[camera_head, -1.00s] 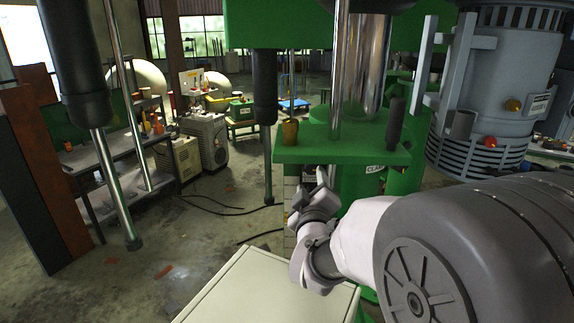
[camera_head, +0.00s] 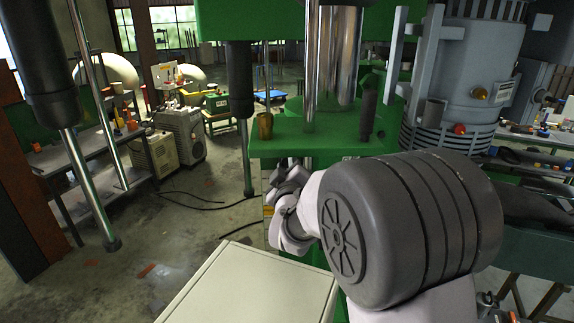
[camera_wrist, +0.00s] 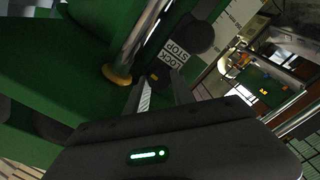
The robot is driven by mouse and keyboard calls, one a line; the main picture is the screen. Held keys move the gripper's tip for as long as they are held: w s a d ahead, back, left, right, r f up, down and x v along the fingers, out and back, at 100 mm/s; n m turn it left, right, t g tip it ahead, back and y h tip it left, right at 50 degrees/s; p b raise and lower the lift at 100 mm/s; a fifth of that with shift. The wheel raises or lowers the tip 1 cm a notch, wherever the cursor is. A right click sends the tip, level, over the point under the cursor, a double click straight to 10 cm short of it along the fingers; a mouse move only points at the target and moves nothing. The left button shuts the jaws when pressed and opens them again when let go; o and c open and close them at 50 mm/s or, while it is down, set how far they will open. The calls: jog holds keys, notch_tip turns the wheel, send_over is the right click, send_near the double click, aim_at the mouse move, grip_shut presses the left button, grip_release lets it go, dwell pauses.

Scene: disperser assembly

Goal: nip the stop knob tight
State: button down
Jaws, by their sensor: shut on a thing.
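My gripper (camera_wrist: 161,84) reaches in beside the green machine body (camera_wrist: 60,65) in the wrist view. Its two fingers are closed on a small dark piece (camera_wrist: 159,73), which appears to be the stop knob, mostly hidden between the tips. A white label reading LOCK STOP (camera_wrist: 172,57) is just beyond the fingertips. A larger dark round part (camera_wrist: 196,35) is beyond the label, apart from the fingers. In the head view my gripper (camera_head: 285,176) is at the front left of the green platform (camera_head: 300,146), just below its edge; the knob is hidden there.
A brass-coloured collar (camera_wrist: 116,75) around a shiny rod stands left of the fingers. In the head view, a brass-coloured piece (camera_head: 265,126) and a black handle (camera_head: 368,116) stand on the platform. A pale cabinet top (camera_head: 245,285) lies below my gripper.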

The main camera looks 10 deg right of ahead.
jog(key=shift+f+b, duration=0.1)
jog(key=shift+b, duration=0.35)
jog(key=m+b, duration=0.1)
jog(key=b, duration=0.1)
jog(key=m+b, duration=0.1)
jog(key=b, duration=0.2)
jog(key=shift+f+m, duration=0.25)
jog(key=shift+m, duration=0.05)
jog(key=m+b, duration=0.1)
jog(key=b, duration=0.2)
jog(key=shift+m, duration=0.4)
jog(key=m+b, duration=0.2)
jog(key=b, duration=0.1)
jog(key=shift+r+b, duration=0.15)
jog(key=shift+b, duration=0.15)
jog(key=shift+d+r+m+b, duration=0.1)
jog(key=shift+r+m+b, duration=0.05)
jog(key=shift+m+b, duration=0.65)
jog(key=shift+r+m+b, duration=0.1)
jog(key=shift+m+b, duration=0.5)
jog(key=shift+m, duration=0.3)
jog(key=shift+r, duration=0.1)
jog(key=c, duration=1.1)
grip_release()
